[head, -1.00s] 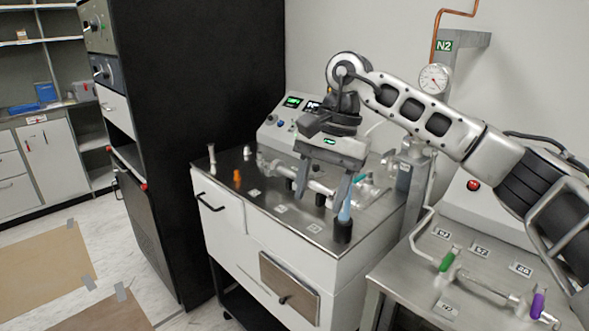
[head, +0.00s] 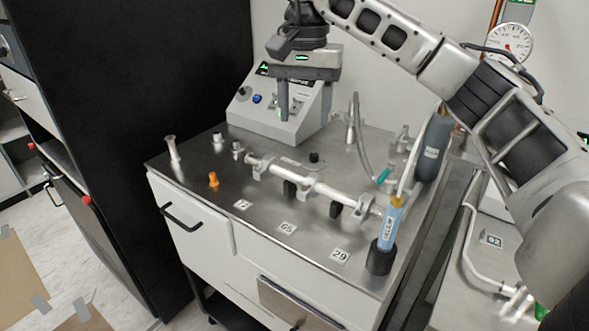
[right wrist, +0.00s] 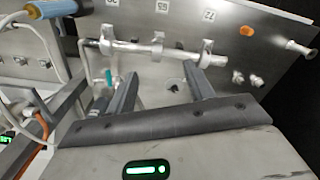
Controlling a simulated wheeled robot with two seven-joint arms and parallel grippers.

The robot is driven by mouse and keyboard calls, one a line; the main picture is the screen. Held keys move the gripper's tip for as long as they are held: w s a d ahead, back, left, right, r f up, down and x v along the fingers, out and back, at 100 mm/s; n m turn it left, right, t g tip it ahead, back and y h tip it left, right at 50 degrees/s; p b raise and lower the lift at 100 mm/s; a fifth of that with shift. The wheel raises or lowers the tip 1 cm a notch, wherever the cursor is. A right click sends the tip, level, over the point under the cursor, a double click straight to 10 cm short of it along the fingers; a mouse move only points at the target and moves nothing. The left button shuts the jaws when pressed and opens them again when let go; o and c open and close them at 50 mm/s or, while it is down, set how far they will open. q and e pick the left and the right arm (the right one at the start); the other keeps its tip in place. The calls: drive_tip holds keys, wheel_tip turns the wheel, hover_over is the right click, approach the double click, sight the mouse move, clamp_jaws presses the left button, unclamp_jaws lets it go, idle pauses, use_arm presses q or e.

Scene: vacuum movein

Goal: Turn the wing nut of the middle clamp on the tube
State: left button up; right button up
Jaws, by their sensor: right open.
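A silvery tube (head: 325,190) lies level above the steel bench top, held by clamps along its length. It also shows in the right wrist view (right wrist: 130,47). The middle clamp (head: 307,182) is a pale metal bracket around the tube, also seen in the right wrist view (right wrist: 157,46). Its wing nut is too small to make out. My right gripper (head: 305,114) is open and empty, above and behind the tube, in front of the control box. In the right wrist view my right gripper's fingers (right wrist: 160,75) are apart, with the middle clamp beyond the gap. My left gripper is not in view.
A grey control box (head: 268,115) stands at the back. An orange piece (head: 213,180) and small metal fittings stand at left.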

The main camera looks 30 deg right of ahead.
approach(304, 183)
wheel_tip(304, 183, down, 7)
drive_tip(key=shift+f, duration=0.1)
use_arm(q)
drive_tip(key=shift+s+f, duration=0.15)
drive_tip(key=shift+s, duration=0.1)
use_arm(e)
drive_tip(key=shift+f, duration=0.7)
